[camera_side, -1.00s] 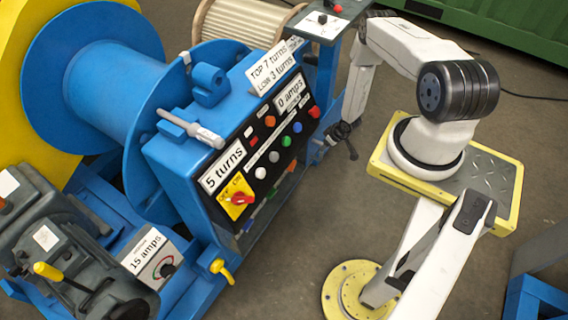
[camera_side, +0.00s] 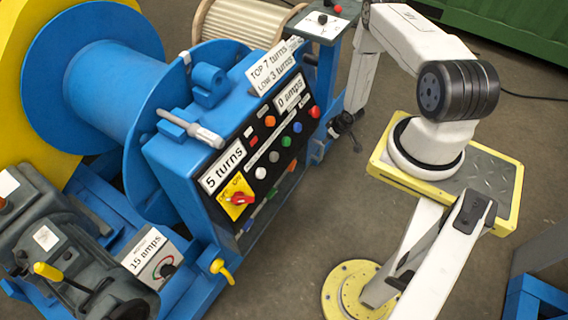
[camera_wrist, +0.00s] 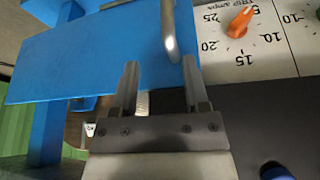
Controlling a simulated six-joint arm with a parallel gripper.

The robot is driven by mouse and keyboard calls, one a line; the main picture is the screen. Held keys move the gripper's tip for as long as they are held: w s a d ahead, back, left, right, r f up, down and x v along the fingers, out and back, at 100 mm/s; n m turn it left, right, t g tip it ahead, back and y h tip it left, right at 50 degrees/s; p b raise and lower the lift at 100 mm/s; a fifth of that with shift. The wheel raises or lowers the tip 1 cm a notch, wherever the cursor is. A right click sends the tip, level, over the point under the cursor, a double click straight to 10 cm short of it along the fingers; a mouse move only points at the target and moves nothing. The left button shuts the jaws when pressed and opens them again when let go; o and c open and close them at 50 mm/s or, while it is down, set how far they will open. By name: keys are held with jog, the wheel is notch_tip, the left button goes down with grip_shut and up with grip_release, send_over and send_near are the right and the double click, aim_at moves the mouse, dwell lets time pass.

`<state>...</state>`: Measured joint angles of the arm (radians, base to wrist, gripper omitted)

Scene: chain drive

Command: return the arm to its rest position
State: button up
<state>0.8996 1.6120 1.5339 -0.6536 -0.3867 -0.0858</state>
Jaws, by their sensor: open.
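My white arm (camera_side: 418,40) is bent over, with its wrist hanging at the right side of the blue machine (camera_side: 165,150). Beyond the fingers is a blue plate (camera_wrist: 80,60). A silver curved bar (camera_wrist: 168,30) shows above and between the fingertips. I cannot tell whether it touches them.
An orange knob (camera_wrist: 240,22) sits on a white numbered dial at the upper right of the wrist view. A red switch (camera_side: 241,199) and a grey-handled tool (camera_side: 190,128) are on the blue machine. Open floor (camera_side: 330,220) lies between the machine and my base.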

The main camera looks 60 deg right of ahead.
jog(key=w+r+n, duration=0.1)
jog(key=w+r, duration=0.1)
jog(key=r, duration=0.4)
jog(key=w+d+r, duration=0.1)
jog(key=w+r, duration=0.2)
jog(key=r, duration=0.3)
jog(key=w+d+r+n+g+h, duration=0.1)
jog(key=w+r, duration=0.2)
jog(key=r, duration=0.3)
jog(key=shift+d+n, duration=0.1)
jog(key=shift+n, duration=0.2)
jog(key=w+a+r, duration=0.2)
jog(key=a+r, duration=1.5)
jog(key=a, duration=0.1)
jog(key=s+a+r+y, duration=0.2)
jog(key=s+a+r, duration=0.5)
jog(key=a, duration=0.5)
jog(key=s, duration=0.2)
jog(key=shift+s+a+m+g, duration=0.3)
jog(key=shift+m, duration=0.1)
